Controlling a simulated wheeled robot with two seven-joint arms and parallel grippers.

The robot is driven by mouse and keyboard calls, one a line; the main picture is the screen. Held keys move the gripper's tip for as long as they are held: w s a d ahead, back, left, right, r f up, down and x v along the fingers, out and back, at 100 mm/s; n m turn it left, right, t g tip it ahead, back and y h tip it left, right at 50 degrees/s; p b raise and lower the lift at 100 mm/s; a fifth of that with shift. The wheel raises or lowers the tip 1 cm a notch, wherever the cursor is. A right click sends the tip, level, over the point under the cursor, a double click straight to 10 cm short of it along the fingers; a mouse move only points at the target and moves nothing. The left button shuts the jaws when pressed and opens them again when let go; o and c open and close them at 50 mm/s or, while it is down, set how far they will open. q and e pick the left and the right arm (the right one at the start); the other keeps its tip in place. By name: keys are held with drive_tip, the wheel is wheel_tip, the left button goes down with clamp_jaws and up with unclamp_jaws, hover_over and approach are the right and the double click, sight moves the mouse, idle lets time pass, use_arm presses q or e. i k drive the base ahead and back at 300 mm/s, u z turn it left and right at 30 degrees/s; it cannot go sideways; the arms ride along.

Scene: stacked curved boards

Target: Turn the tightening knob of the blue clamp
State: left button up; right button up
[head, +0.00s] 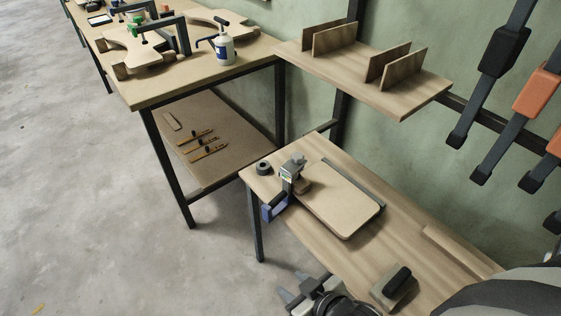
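My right gripper (294,288) is at the bottom, beside the near bench's front edge, far from the boards. Its fingers are apart and empty. My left gripper is out of view.
A blue-and-grey device (270,210) sits on the near bench's (376,222) left edge beside a flat board (342,198). A wooden shelf (401,98) with upright dividers juts out above. Bars hang on the right wall. The floor (80,190) at left is clear.

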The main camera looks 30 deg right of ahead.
sight(297, 157)
drive_tip(key=u, duration=1.15)
drive_tip(key=i, duration=1)
drive_tip(key=z, duration=2.65)
drive_tip(key=i, duration=0.5)
drive_tip(key=u, duration=0.05)
